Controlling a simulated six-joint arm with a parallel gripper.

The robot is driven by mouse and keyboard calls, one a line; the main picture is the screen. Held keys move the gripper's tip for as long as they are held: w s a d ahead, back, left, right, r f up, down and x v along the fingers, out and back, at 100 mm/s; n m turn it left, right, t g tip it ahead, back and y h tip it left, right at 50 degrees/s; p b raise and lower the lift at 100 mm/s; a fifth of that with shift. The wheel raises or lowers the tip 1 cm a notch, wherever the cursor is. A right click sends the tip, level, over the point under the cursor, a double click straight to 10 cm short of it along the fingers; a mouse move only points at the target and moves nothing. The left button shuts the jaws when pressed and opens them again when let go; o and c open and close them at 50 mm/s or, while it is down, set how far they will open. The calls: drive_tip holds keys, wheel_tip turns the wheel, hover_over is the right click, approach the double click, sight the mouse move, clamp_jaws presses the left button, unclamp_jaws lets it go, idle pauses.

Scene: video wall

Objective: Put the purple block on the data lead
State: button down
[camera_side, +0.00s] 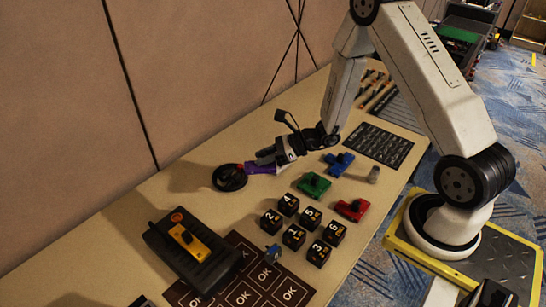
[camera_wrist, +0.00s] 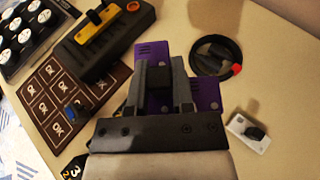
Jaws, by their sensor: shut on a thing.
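The purple block (camera_side: 262,168) is held between the fingers of my gripper (camera_side: 277,157). In the wrist view the purple block (camera_wrist: 207,93) shows on both sides of my gripper (camera_wrist: 163,76), whose fingers are shut on it. A black coiled lead with a red end, which looks like the data lead (camera_side: 229,179), lies on the table just left of the block. The block's height above the table is hard to tell.
A black device (camera_side: 160,240) with a yellow block (camera_side: 188,236) on it stands near an OK mat (camera_side: 268,275). Several numbered black cubes (camera_side: 294,237), and green (camera_side: 314,185), red (camera_side: 352,209) and blue (camera_side: 339,163) blocks are to the right. A wall runs behind the table.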

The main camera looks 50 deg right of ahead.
drive_tip(key=shift+w+a, duration=0.1)
drive_tip(key=w+f, duration=0.4)
drive_tip(key=w, duration=0.4)
hover_over(233, 177)
drive_tip(key=shift+s+f, duration=0.1)
drive_tip(key=shift+f, duration=2.65)
drive_tip(key=shift+f, duration=0.1)
drive_tip(key=shift+w+f, duration=0.2)
drive_tip(key=shift+f, duration=1.45)
drive_tip(key=shift+f, duration=0.1)
drive_tip(key=shift+c, duration=2.4)
unclamp_jaws()
